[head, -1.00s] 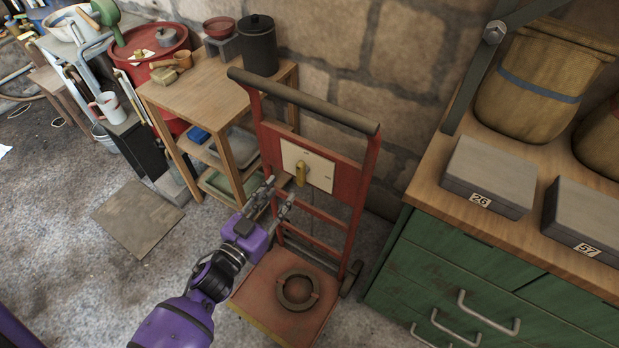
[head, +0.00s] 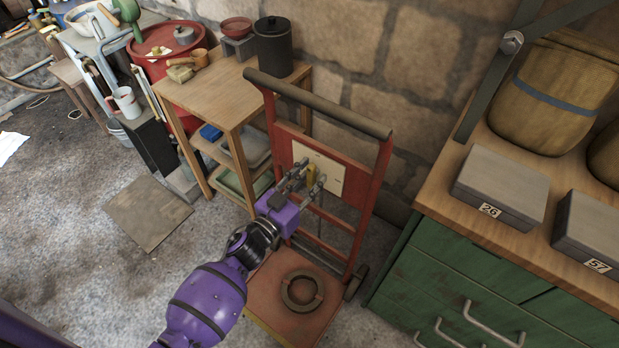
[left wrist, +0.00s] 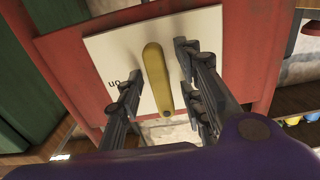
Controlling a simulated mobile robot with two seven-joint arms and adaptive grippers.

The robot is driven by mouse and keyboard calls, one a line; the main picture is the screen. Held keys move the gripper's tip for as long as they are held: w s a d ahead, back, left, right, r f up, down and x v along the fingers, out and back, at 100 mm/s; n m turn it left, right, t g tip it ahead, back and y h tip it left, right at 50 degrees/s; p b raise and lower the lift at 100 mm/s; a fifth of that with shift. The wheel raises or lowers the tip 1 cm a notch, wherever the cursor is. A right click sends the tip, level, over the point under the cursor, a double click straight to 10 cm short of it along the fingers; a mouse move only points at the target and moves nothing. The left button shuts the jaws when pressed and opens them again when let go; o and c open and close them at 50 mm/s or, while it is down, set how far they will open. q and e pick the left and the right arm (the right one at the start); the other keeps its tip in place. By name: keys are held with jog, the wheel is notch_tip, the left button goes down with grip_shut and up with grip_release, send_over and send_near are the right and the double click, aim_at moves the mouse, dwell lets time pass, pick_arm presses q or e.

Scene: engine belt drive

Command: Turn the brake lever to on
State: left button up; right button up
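The brake lever (left wrist: 157,78) is a yellow bar on a white plate (left wrist: 103,57). The plate is fixed to the red board of a hand truck; in the head view the lever (head: 311,180) is partly behind my gripper. In the left wrist view the lever points down toward the camera, with the word "on" on the plate to its left. My left gripper (left wrist: 160,85) is open, with one finger on each side of the lever. The left finger stands apart from it; I cannot tell whether the right one touches it. My right gripper is not in view.
The red hand truck (head: 375,195) stands against the stone wall, a ring (head: 302,290) on its base plate. A wooden shelf table (head: 228,90) is close on its left and a green cabinet (head: 440,275) on its right. Open floor lies in front.

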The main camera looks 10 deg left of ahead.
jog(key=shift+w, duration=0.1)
pick_arm(q)
grip_shut()
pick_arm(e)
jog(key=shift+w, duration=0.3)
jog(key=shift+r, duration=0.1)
